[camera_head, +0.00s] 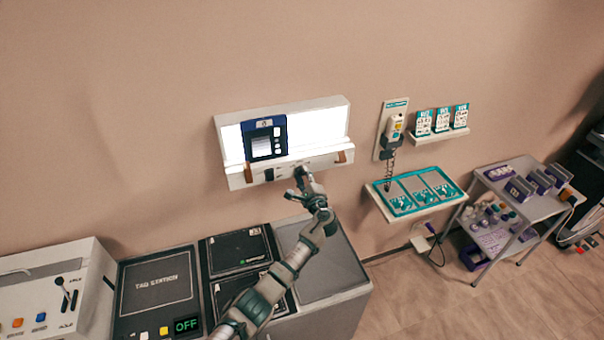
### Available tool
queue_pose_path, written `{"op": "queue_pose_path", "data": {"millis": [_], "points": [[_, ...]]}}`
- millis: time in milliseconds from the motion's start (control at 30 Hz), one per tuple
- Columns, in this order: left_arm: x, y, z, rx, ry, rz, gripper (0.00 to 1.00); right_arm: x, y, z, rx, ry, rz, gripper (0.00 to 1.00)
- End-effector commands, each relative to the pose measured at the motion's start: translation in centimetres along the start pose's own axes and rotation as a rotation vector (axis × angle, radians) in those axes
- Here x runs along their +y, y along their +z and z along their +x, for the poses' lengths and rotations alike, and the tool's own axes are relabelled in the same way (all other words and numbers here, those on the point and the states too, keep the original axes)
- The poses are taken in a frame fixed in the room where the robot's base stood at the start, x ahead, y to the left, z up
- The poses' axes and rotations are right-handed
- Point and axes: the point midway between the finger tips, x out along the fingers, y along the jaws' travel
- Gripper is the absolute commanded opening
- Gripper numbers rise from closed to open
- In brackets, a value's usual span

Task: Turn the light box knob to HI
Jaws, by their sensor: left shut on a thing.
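The light box (311,125) is a white wall unit with a brightly lit panel and a lower front strip. A dark switch (269,174) shows on that strip, left of my gripper. My left gripper (300,174) is at the strip, a little right of its middle, with its fingers closed. The knob is hidden behind the fingers, which appear shut on it. The knob's setting and the strip's small labels cannot be read. My right gripper is not in view.
A dark blue framed film (265,139) sits on the lit panel. Below are a tag station (157,283) reading OFF and a grey cabinet top (318,270). To the right are a teal tray shelf (417,206), a wall-hung handset (395,128) and a cart (515,190).

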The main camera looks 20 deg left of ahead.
Motion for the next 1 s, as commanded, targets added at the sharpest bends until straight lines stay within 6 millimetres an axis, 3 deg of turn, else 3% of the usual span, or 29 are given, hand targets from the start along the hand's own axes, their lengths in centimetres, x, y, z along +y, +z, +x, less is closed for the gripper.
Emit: {"op": "queue_pose_path", "data": {"millis": [600, 633, 733, 1000], "points": [[0.75, -0.64, -0.25, 0.011, 0.011, 0.049, 0.00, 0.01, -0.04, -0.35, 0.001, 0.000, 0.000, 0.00], [0.76, -0.64, -0.25, 0.011, 0.011, 0.049, 0.37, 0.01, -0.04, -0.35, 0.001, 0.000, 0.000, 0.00], [0.72, -0.59, -0.23, 0.011, 0.010, 0.049, 0.60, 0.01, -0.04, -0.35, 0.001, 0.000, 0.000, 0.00], [0.37, -0.14, -0.21, 0.004, 0.005, 0.044, 0.60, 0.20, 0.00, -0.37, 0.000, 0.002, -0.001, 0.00]]}}
